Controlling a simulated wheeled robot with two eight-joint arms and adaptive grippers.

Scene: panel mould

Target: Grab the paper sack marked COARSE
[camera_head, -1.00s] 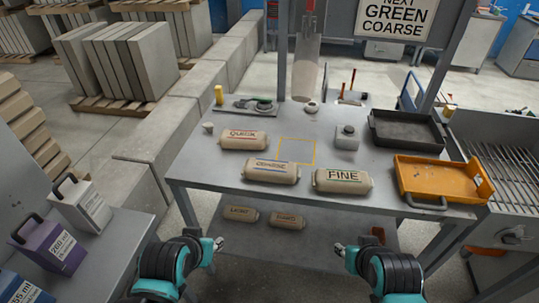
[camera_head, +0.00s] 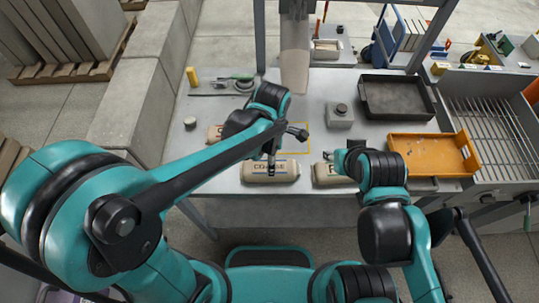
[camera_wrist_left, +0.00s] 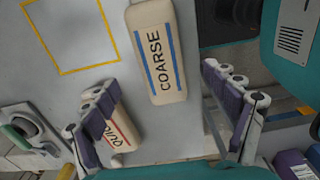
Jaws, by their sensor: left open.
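The COARSE paper sack (camera_head: 272,172), tan with blue stripes, lies at the table's front edge, partly covered by a finger of my left gripper. My left gripper (camera_head: 284,148) is open above the sack. In the left wrist view the COARSE sack (camera_wrist_left: 157,48) shows ahead, between the lines of the two spread fingers of my left gripper (camera_wrist_left: 162,108), with nothing between the fingertips. My right gripper (camera_head: 333,155) is over the FINE sack (camera_head: 328,175), to the right; its opening is too small to tell.
The QUICK sack (camera_wrist_left: 121,128) lies close behind one left finger and is mostly hidden in the head view. A yellow outlined square (camera_head: 292,139) is behind the COARSE sack. A grey box (camera_head: 339,117), black tray (camera_head: 396,98) and orange tray (camera_head: 430,155) stand to the right.

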